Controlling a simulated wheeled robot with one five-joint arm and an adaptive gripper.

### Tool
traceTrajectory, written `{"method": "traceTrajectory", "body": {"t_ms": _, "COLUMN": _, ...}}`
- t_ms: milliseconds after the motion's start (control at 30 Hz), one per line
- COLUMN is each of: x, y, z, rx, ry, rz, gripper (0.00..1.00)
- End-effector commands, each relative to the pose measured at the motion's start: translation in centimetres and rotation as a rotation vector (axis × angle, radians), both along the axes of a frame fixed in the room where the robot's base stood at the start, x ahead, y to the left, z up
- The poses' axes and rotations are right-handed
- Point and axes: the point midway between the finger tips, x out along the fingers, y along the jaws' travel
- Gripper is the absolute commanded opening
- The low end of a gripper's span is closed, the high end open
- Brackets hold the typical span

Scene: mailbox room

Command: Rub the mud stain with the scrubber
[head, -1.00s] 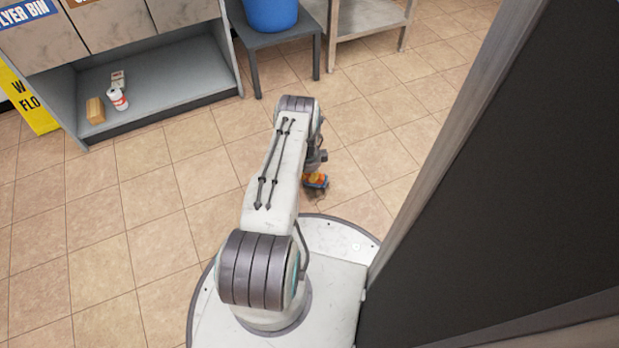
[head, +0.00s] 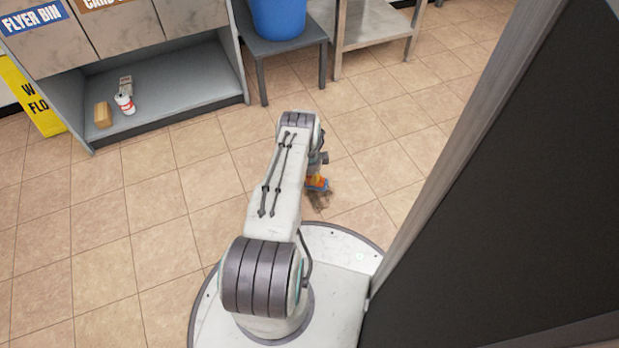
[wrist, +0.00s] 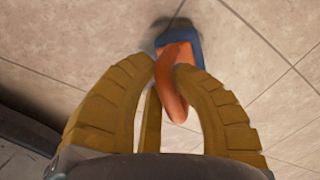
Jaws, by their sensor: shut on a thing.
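The scrubber (wrist: 183,55) has an orange handle and a blue base. My gripper (wrist: 162,70) is shut on its handle, with the yellow-brown fingers on either side in the wrist view. In the head view the scrubber (head: 319,185) is low over the tiles, partly hidden by my gripper. The mud stain (head: 320,201) is a faint brown patch on the floor just in front of the scrubber, near my base. Whether the blue base touches the floor or stain, I cannot tell. I cannot make out the stain in the wrist view.
A dark panel (head: 510,190) stands close on the right. A blue bin (head: 279,15) sits on a small grey table (head: 285,46). Tiled floor to the left is clear.

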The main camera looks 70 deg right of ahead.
Motion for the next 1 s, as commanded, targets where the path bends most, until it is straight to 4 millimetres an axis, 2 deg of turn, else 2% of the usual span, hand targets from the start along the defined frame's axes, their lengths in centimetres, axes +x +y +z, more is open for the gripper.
{"method": "traceTrajectory", "body": {"t_ms": 600, "x": 0.0, "y": -0.2, "z": 5.4, "rx": -0.003, "ry": -0.001, "rz": 0.0, "gripper": 0.0}}
{"method": "traceTrajectory", "body": {"t_ms": 1000, "x": 0.0, "y": -0.1, "z": 5.8, "rx": -0.003, "ry": -0.001, "rz": 0.0, "gripper": 0.0}}
